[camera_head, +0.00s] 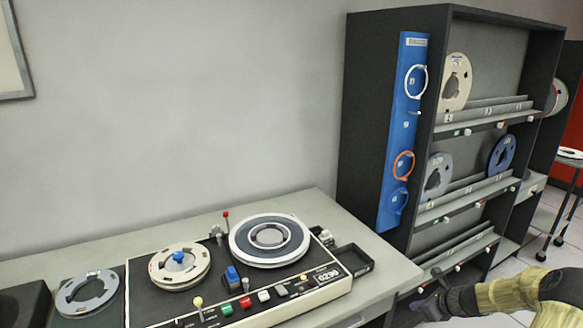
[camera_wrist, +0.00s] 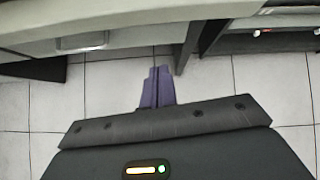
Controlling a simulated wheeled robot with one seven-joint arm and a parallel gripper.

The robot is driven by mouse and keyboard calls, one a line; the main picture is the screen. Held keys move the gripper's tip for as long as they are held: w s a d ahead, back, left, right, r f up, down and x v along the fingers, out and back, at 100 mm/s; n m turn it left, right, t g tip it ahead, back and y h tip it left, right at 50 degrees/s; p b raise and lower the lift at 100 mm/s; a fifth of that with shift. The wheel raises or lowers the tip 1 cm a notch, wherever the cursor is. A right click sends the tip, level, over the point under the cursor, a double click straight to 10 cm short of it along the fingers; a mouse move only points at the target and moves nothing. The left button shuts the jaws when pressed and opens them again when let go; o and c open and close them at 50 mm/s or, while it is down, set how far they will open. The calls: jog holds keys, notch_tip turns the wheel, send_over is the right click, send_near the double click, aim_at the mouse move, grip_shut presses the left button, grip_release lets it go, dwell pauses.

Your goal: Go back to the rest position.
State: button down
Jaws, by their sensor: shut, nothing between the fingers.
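My gripper (camera_wrist: 157,72) is shut and empty in the wrist view, its two purple fingers side by side over the pale tiled floor. In the head view my gripper (camera_head: 418,306) is at the lower right, in front of the shelf's base and just right of the desk's edge. My forearm, in a yellowish cover, reaches in from the bottom right corner. The fingers touch nothing that I can see.
A grey desk (camera_head: 318,204) holds a tape deck (camera_head: 235,311) with reels, knobs and coloured buttons. A dark rack (camera_head: 381,69) with reels and a blue ring panel (camera_head: 405,130) stands behind my gripper. A wheeled stand (camera_head: 570,160) is far right. Tiled floor (camera_wrist: 100,85) lies below.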

jog(key=s+a+r+n+g+h+p, duration=0.1)
jog(key=s+a+r+n+g+p, duration=0.2)
jog(key=a+r+n, duration=0.6)
jog(key=s+a+r+n+g+p, duration=0.1)
jog(key=s+a+r+n+p, duration=0.1)
jog(key=s+a+r+n, duration=0.6)
jog(key=s+a+r+n+g+h+p, duration=0.1)
jog(key=s+a+r+n+h+p, duration=0.1)
jog(key=s+a+r+n+p, duration=0.3)
jog(key=s+a+r+n, duration=0.4)
jog(key=s+a+n, duration=0.2)
jog(key=s+n, duration=0.1)
jog(key=shift+s+n+h, duration=0.2)
jog(key=shift+n+h, duration=0.1)
jog(key=shift+n, duration=0.1)
